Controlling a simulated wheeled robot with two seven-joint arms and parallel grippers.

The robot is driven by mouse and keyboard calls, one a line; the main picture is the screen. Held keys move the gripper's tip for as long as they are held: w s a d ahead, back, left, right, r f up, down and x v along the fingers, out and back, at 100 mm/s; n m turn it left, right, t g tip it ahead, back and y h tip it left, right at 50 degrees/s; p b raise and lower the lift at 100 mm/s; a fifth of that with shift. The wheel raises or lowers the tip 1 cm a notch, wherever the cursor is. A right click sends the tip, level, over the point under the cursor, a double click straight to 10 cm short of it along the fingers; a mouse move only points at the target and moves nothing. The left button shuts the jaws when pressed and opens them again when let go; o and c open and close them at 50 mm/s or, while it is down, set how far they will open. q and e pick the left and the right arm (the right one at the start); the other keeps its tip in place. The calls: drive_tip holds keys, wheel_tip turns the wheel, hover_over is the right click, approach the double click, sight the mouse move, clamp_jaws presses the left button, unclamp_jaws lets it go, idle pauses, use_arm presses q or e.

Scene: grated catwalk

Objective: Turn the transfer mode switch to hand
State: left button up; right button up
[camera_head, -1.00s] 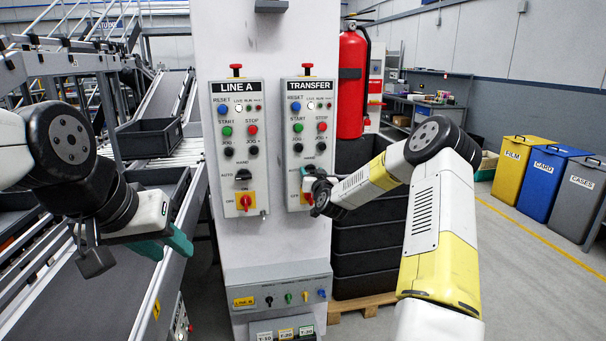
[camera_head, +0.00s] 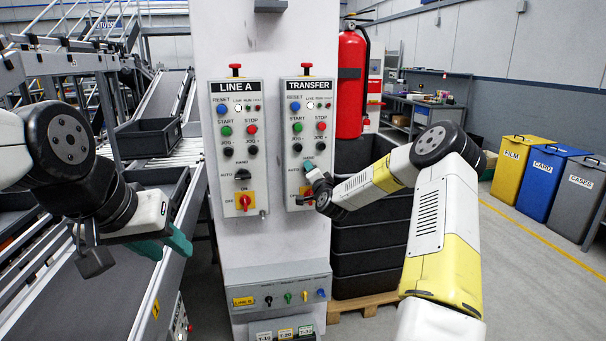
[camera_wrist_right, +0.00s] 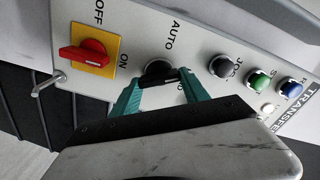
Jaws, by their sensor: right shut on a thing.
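The TRANSFER panel (camera_head: 322,130) is a grey box on the white column, right of the LINE A panel (camera_head: 225,158). Its black mode switch (camera_wrist_right: 157,70) shows in the right wrist view beside the AUTO label. My right gripper (camera_wrist_right: 161,79) is shut on this switch, with one teal finger at each side. In the head view my right gripper (camera_head: 311,170) covers the switch. The other position label is mostly hidden, and I cannot tell exactly where the handle points. My left gripper (camera_head: 170,246) is open and empty, left of the column.
A red rotary ON/OFF switch (camera_wrist_right: 84,53) on a yellow plate is close to the mode switch. Black, green and blue buttons line the panel's other side. A lower control box (camera_head: 280,290) juts out below. Black crates (camera_head: 370,262) stand right of the column.

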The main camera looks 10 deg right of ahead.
drive_tip(key=m, duration=0.6)
drive_tip(key=shift+f, duration=0.2)
drive_tip(key=shift+m, duration=0.3)
drive_tip(key=o, duration=1.4)
drive_tip(key=shift+s, duration=0.1)
drive_tip(key=s, duration=0.7)
drive_tip(key=shift+s+d, duration=0.2)
drive_tip(key=shift+s, duration=0.1)
